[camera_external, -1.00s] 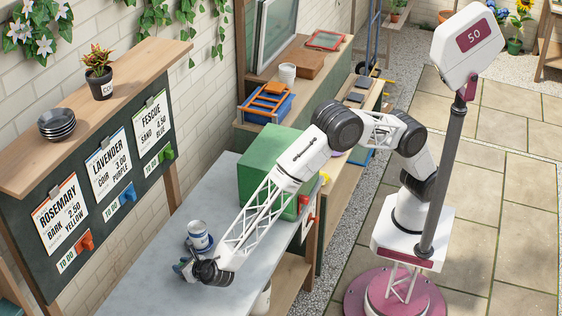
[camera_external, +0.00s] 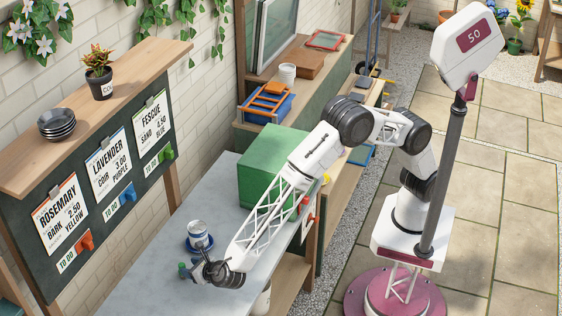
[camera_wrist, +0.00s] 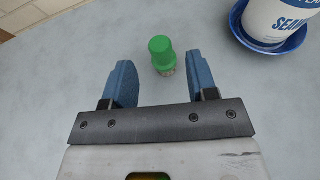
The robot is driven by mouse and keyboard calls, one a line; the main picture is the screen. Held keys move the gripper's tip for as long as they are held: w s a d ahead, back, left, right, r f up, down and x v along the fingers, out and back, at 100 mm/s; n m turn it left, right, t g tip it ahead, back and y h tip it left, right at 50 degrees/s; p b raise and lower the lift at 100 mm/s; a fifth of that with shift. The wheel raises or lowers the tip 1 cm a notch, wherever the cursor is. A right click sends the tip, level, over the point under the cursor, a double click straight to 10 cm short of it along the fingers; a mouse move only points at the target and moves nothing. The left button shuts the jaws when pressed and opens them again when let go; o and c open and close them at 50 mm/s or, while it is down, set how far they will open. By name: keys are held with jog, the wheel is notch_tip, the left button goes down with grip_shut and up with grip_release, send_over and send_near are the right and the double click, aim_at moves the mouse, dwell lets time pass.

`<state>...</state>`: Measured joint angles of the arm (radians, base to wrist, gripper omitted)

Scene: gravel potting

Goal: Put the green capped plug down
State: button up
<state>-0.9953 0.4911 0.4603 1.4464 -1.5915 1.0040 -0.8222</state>
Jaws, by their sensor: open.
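The green capped plug (camera_wrist: 161,53) stands on the grey table, its green cap uppermost, in the wrist view. It also shows in the external view as a small green spot (camera_external: 182,270) at the left of my gripper. My gripper (camera_wrist: 161,80) is open and empty. Its two blue fingers are spread wide, and the plug is just beyond the fingertips, between their lines and apart from both. In the external view my gripper (camera_external: 196,272) is low over the table and its fingers are partly hidden.
A white and blue pot (camera_wrist: 283,20) stands in a blue saucer (camera_wrist: 238,29) to the right of the plug. A green box (camera_external: 262,175) stands farther back on the table (camera_external: 165,265). The table left of the plug is clear.

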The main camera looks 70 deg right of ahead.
jog(key=d+v, duration=0.1)
jog(key=v, duration=0.5)
jog(key=shift+s+a+r, duration=0.15)
jog(key=shift+s+a, duration=0.2)
jog(key=shift+a, duration=0.2)
dwell(0.4)
